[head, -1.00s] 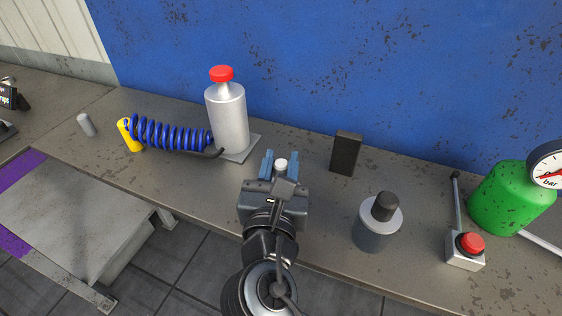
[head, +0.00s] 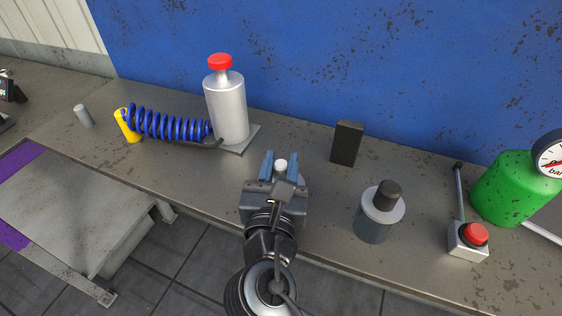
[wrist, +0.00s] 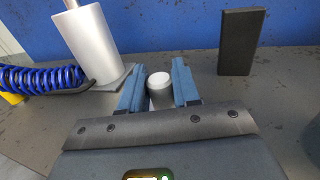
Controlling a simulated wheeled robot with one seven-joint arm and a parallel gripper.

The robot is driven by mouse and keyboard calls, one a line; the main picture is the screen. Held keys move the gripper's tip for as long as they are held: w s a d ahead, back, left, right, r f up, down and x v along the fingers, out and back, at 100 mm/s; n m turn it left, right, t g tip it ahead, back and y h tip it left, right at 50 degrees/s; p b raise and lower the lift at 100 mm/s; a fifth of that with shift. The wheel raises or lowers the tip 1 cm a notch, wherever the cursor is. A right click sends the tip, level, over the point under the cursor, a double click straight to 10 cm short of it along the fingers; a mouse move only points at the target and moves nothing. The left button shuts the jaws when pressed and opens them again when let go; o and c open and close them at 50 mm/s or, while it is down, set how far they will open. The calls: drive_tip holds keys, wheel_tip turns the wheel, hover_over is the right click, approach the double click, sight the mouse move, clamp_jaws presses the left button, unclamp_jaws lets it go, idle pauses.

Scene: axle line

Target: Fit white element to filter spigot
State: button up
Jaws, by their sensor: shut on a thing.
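The white element (head: 281,165) is a small white cylinder with a pale round top. My gripper (head: 281,164) is shut on it, with a blue finger on either side. In the wrist view the element (wrist: 160,87) stands upright between the fingertips, and its lower end is partly hidden. A grey cylinder with a dark upright stub (head: 380,212) stands on the bench to the right of my gripper. It may be the filter with its spigot, but I cannot tell for certain. The element is apart from it.
A silver bottle with a red cap (head: 226,108) and a blue coiled hose (head: 170,123) stand at the left. A dark block (head: 347,142) stands behind right. A red button box (head: 468,242) and green tank (head: 515,188) are at the far right.

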drive_tip(key=shift+f, duration=0.2)
drive_tip(key=o, duration=1.1)
drive_tip(key=shift+s+a+b, duration=0.15)
drive_tip(key=shift+s+b, duration=0.15)
drive_tip(key=shift+s, duration=1.65)
drive_tip(key=shift+s+a+b, duration=0.15)
drive_tip(key=shift+s+b, duration=0.1)
drive_tip(key=shift+s, duration=1.7)
